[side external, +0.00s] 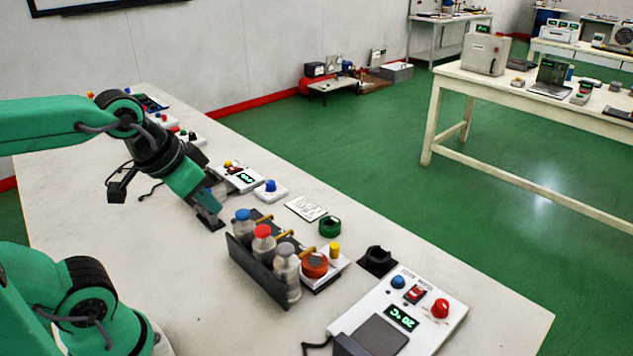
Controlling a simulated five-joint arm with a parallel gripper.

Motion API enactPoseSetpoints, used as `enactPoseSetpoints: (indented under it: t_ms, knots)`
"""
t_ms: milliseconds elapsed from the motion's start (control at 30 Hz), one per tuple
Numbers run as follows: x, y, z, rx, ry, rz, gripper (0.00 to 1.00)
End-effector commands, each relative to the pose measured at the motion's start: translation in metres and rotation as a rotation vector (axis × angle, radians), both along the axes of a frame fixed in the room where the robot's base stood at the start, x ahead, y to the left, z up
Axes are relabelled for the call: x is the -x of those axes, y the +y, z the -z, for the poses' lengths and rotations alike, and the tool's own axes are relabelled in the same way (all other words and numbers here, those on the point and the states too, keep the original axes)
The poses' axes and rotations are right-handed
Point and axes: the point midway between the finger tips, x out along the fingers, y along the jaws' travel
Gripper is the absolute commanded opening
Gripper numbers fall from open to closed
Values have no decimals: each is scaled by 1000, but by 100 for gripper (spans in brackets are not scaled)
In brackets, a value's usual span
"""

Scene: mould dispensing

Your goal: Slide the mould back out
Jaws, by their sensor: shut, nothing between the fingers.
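A round orange-red mould-like piece (314,265) sits on a small white base at the right end of the bottle rack, close to the bottle with the grey cap. A similar green round piece (329,226) lies on the table behind the rack. I cannot tell for certain which of the two is the mould. The dark rack (257,273) holds bottles with blue, red and grey caps, with yellowish spouts behind them. My gripper (214,221) points down at the left of the rack, near the blue-capped bottle. It is shut and empty, apart from both round pieces.
A yellow knob (334,249) stands beside the orange-red piece. A black holder (377,260) and a white control box (420,308) reading 20 °C are to the right. A printed card (306,208) and small boxes line the back. The table's front left is clear.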

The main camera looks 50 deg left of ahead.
Motion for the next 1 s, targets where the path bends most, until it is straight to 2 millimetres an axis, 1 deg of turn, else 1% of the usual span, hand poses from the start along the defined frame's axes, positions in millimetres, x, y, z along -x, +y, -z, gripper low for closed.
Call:
enactPoseSetpoints:
  t_ms: [267, 300, 367, 500, 533, 667, 767, 1000]
  knots:
    - [0, 0, 0, 0, 0, 0, 0]
    - [0, 0, 0, 0, 0, 0, 2]
    - [0, 0, 0, 0, 0, 0, 14]
    - [-3, 0, -1, 2, 6, -2, 41]
    - [-4, 0, -1, 3, 8, -3, 43]
    - [-13, -1, -3, 8, 29, -9, 43]
    - [-25, -3, -4, 14, 51, -18, 43]
    - [-62, -7, -3, 31, 122, -46, 43]
